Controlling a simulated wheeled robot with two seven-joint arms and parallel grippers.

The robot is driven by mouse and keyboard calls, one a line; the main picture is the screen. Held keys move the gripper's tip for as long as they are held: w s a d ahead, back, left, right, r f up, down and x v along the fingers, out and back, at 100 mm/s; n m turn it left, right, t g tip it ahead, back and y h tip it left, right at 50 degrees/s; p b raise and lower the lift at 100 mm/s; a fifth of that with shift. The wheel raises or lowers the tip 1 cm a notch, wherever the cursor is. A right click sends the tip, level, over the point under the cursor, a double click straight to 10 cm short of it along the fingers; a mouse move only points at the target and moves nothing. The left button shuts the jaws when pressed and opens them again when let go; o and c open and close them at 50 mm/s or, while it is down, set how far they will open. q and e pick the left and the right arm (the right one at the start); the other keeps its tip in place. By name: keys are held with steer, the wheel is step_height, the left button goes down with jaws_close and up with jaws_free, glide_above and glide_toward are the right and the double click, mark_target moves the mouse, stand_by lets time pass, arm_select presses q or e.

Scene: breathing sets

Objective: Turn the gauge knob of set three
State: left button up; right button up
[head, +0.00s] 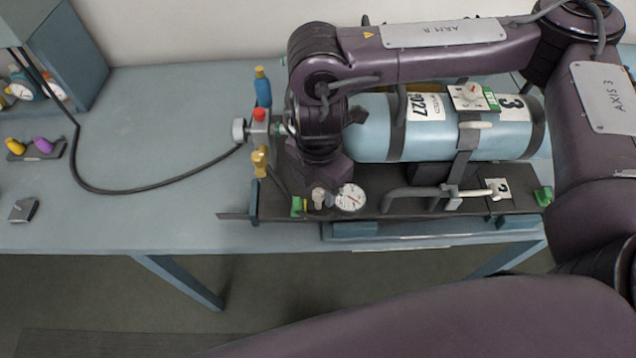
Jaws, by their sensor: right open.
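Set three is a pale blue cylinder (440,128) strapped lying on a dark backplate (380,208), with a label reading 3 (511,106). A round white gauge (351,198) faces up at the plate's front. A small pale knob (318,197) sits just left of the gauge; I cannot tell for certain that it is the gauge knob. My right gripper (314,178) points down over the set's left part, close behind the small knob. It is open; its fingertips are largely hidden by the wrist, and contact cannot be told. My left gripper is out of view.
At the set's left end are a grey knob (239,130), a red-topped valve block (260,118), a brass fitting (260,160) and a blue post (262,88). A black hose (150,190) loops left over the bench (160,110), which is otherwise mostly clear there.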

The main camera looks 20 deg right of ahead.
steer(key=shift+s+f, duration=0.15)
steer(key=shift+c, duration=2.8)
jaws_close()
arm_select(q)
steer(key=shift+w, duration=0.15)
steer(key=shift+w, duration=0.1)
